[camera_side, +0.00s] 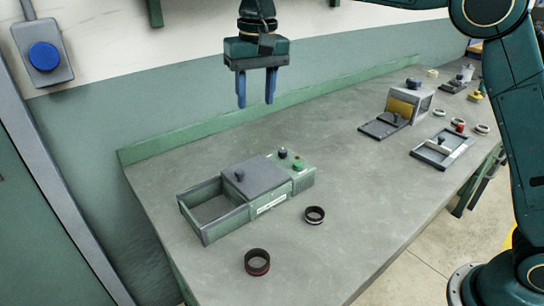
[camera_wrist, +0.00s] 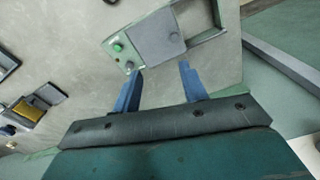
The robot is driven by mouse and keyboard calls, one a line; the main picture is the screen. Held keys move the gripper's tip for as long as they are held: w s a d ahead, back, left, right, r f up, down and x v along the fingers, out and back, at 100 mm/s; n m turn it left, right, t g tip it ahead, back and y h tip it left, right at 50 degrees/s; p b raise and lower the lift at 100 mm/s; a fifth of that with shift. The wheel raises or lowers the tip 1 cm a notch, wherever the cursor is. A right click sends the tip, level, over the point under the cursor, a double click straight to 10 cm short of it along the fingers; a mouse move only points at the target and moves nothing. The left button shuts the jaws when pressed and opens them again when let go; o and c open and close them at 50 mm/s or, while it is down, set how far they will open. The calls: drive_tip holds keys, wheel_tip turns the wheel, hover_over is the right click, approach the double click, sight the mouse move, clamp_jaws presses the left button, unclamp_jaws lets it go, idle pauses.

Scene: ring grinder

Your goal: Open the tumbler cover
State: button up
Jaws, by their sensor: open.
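A green box (camera_side: 222,222) stands at the table's left; I take it as the tumbler, though its label is too small to read. A flat grey cover with a dark knob (camera_side: 250,180) lies over its middle part, and the bay to the left is open and looks empty. The cover (camera_wrist: 158,38) and box also show in the wrist view. A green button (camera_side: 298,165) and a dark knob (camera_side: 283,153) sit at the box's right end. My gripper (camera_side: 256,103) is open and empty, fingers down, well above and apart from the box.
Two dark rings (camera_side: 257,262) (camera_side: 315,215) lie in front of the box. A grey housing with a yellow insert (camera_side: 401,107), a framed tray (camera_side: 443,148) and several small rings stand further right. A blue wall button (camera_side: 44,56) is at upper left. The table's middle is clear.

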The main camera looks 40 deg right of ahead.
sight(239, 171)
drive_tip(key=shift+g, duration=0.4)
drive_tip(key=w+a+f, duration=0.3)
drive_tip(key=shift+a+f, duration=0.2)
drive_tip(key=shift+f, duration=0.1)
wheel_tip(239, 171, down, 14)
drive_tip(key=shift+r, duration=0.1)
idle(0.4)
clamp_jaws()
